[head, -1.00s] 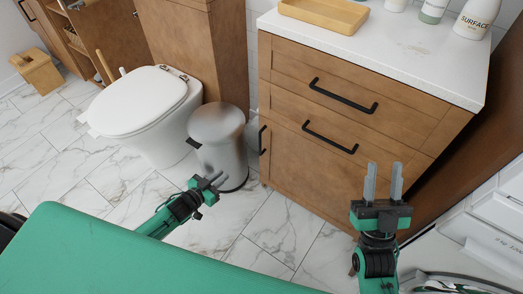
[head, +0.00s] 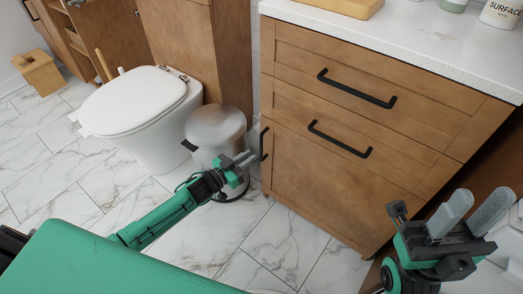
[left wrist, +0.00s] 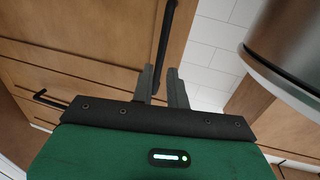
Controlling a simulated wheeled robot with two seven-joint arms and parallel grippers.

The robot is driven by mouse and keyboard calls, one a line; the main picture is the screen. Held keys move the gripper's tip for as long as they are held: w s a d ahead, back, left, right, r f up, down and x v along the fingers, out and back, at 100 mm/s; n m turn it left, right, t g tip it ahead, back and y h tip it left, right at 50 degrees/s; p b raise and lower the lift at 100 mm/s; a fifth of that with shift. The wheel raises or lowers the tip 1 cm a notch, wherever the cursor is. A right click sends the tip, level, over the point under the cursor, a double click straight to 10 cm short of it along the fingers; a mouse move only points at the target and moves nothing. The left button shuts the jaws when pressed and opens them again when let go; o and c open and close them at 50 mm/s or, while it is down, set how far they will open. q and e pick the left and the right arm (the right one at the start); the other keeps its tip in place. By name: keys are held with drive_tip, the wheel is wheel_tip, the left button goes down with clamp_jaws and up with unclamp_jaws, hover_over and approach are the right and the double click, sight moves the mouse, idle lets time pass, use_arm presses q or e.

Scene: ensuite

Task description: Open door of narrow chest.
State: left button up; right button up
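The wooden chest (head: 335,193) has a white top, two drawers with black bar handles, and a shut lower door. The door's vertical black handle (head: 264,143) is at the door's left edge; it also shows in the left wrist view (left wrist: 166,40). My left gripper (head: 246,159) is open, just left of and slightly below this handle. In the left wrist view the handle lines up with the gap between its fingertips (left wrist: 160,75); I cannot tell whether they touch. My right gripper (head: 476,205) is open and empty, in front of the chest's right side.
A metal bin (head: 215,130) stands close behind my left gripper, beside the white toilet (head: 140,105). A wooden tray (head: 335,6) and bottles (head: 497,12) stand on the chest top. The marble floor before the chest is clear.

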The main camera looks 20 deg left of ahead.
sight(262, 160)
use_arm(q)
drive_tip(key=b+x, duration=0.1)
drive_tip(key=x, duration=0.5)
drive_tip(key=shift+w+d+b, duration=0.15)
drive_tip(key=shift+w+b, duration=0.1)
drive_tip(key=shift+b, duration=0.05)
clamp_jaws()
